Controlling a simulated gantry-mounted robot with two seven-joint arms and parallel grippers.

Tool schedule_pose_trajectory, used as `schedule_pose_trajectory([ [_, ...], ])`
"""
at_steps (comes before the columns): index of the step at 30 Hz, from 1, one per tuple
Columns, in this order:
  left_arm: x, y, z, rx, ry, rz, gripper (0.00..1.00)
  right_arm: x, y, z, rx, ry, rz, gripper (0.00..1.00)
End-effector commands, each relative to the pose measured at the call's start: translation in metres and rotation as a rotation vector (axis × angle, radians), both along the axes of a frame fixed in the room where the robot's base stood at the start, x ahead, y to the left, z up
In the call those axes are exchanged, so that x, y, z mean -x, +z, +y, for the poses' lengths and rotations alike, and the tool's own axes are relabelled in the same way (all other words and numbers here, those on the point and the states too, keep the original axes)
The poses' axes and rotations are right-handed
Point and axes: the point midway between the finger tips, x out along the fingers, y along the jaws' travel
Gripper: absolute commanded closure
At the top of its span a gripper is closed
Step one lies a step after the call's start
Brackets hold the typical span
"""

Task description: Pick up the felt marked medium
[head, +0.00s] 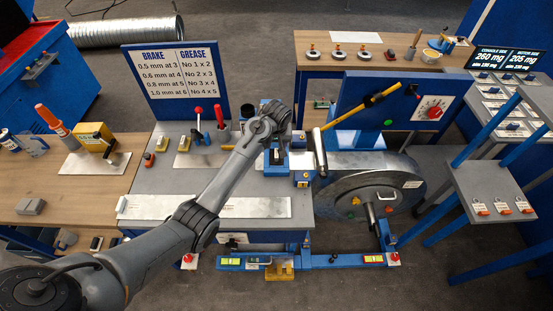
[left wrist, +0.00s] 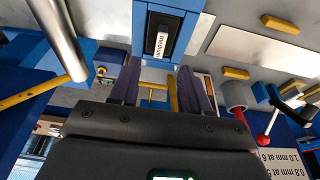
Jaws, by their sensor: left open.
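The felt marked medium (left wrist: 162,45) shows in the left wrist view as a dark piece with a white label, sitting in a blue holder (left wrist: 183,35). My left gripper (left wrist: 158,72) is open, its two dark fingers pointing toward the holder with the felt between their lines. No contact with the felt is visible. In the head view my left gripper (head: 277,140) is above the blue holder at the right side of the grey bench, and the wrist largely hides the felt there. My right gripper is out of view.
A steel cylinder (left wrist: 60,40) and a yellow bar (left wrist: 32,94) are close by in the left wrist view. A red-knobbed lever (head: 198,115) and a red-handled tool in a cup (head: 221,128) stand left of the gripper. A large metal drum (head: 365,195) is at right.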

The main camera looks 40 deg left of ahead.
Motion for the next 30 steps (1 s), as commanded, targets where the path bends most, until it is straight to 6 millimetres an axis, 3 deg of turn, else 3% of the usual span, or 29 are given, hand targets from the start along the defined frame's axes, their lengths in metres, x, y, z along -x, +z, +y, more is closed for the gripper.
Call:
schedule_pose_trajectory([
  [4,-0.004,-0.019,0.004,-0.001,0.0,0.002,0.53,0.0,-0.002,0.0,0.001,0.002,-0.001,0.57],
  [14,-0.008,-0.039,0.007,-0.001,-0.001,0.002,0.53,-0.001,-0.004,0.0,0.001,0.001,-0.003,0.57],
  [21,-0.015,-0.069,0.013,0.0,-0.001,0.002,0.53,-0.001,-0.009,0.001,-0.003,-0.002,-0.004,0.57],
  [30,-0.017,-0.08,0.015,-0.001,-0.001,0.001,0.53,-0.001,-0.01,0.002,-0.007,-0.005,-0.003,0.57],
])
